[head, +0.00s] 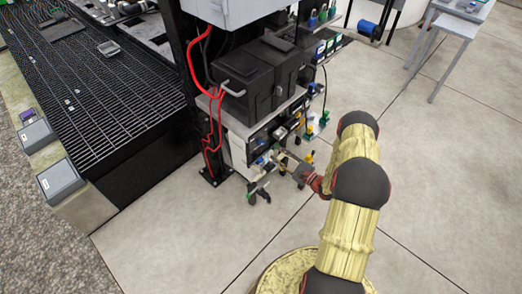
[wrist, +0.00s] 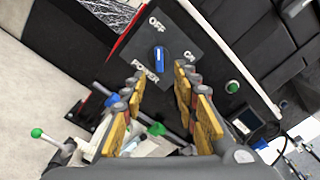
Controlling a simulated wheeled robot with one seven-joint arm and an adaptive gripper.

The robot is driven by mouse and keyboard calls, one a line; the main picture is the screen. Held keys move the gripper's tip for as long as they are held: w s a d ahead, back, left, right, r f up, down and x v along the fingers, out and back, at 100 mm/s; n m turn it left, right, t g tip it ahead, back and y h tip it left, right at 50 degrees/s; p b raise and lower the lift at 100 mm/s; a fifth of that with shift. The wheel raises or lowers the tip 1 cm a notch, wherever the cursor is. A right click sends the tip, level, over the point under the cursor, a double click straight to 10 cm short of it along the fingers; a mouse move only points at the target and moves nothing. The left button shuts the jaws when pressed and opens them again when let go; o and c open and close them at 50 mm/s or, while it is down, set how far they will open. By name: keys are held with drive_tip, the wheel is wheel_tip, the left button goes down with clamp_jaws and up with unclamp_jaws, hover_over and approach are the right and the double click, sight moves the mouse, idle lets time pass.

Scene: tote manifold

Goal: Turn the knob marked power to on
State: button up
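The power knob (wrist: 159,57) is blue with a white line. It sits on a dark grey plate (wrist: 190,32) marked OFF above, ON to the right and POWER to the lower left. Its line runs roughly up and down in the wrist view, towards OFF. My gripper (wrist: 158,80) is open, its yellow-padded fingers apart on the left and right just below the knob in the picture. No contact with the knob shows. In the head view my gripper (head: 286,162) is at the front of the low equipment rack; the knob is too small to make out there.
A green button (wrist: 232,87) is right of the plate, with a small screen (wrist: 246,122) below it. A green-tipped lever (wrist: 37,133) stands out at lower left. Red cables (head: 205,130) hang on the rack's left. Open tiled floor lies around the rack's front.

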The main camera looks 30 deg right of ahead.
sight(263, 144)
drive_tip(key=shift+b+x, duration=0.9)
drive_tip(key=shift+x, duration=2.95)
drive_tip(key=shift+a, duration=0.1)
drive_tip(key=c, duration=0.3)
drive_tip(key=c, duration=0.4)
clamp_jaws()
